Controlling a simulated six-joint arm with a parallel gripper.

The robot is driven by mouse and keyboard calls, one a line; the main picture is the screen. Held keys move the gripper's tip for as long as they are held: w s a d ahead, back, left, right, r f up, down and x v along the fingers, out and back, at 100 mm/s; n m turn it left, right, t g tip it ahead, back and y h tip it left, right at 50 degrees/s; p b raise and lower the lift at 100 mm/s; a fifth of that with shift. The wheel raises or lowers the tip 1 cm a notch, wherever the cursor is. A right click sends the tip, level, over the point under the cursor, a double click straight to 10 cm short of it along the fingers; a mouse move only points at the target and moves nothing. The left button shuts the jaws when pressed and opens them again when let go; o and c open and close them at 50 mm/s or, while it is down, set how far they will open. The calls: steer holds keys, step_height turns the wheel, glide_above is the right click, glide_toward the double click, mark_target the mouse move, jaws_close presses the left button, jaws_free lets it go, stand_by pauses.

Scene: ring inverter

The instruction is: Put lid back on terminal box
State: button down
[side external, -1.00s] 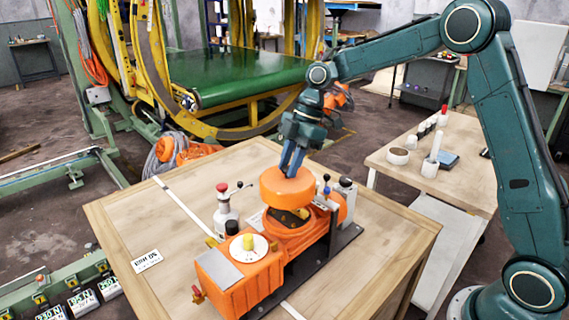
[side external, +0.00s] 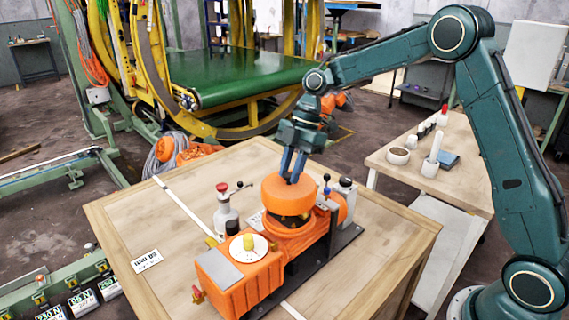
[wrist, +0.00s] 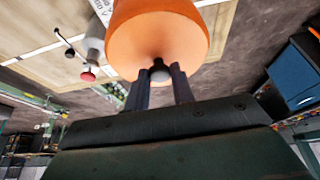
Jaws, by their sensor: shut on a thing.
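The round orange lid (side external: 288,193) is in my gripper (side external: 293,180), above the orange motor unit. The terminal box is not clearly distinguishable; a dark opening (side external: 291,219) shows on the orange motor housing (side external: 300,238) just under the lid. The lid looks slightly tilted, and I cannot tell whether its edge touches the housing. In the wrist view the lid (wrist: 160,30) fills the top middle, with the two dark fingers (wrist: 160,88) shut on the small knob (wrist: 159,74) at its centre.
An orange box with a yellow knob on a white disc (side external: 248,246) stands at the front left of the wooden table (side external: 150,215). A blue-topped post (side external: 326,184) and a silver canister (side external: 345,188) stand close right of the lid.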

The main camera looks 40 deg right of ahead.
mark_target(291, 185)
steer(key=shift+f, duration=2.2)
steer(key=shift+f, duration=0.15)
stand_by(0.8)
steer(key=c, duration=0.6)
jaws_free()
steer(key=shift+c, duration=0.2)
steer(key=shift+r, duration=3.5)
jaws_close()
